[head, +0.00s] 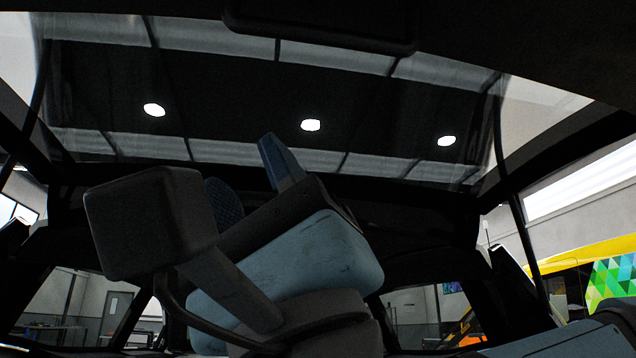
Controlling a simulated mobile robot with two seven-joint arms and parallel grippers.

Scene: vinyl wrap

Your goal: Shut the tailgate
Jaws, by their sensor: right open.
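A large dark-framed glass panel (330,100), which looks like the tailgate, spans the upper part of the head view. Round ceiling lights show in its glass. I cannot tell how far it stands open, and its latch and lower edge are not clear. My right gripper (246,162) is in the middle, pointing up, with its blue fingers apart and nothing seen between them. It appears in front of the panel's lower part; I see no clear contact. My left gripper does not show.
Dark vehicle pillars and frame edges (515,225) close in on both sides. A dark beam (320,28) crosses the top. Beyond at the right is a yellow vehicle (608,250) with a green pattern. A grey wall with a door (108,315) shows at the lower left.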

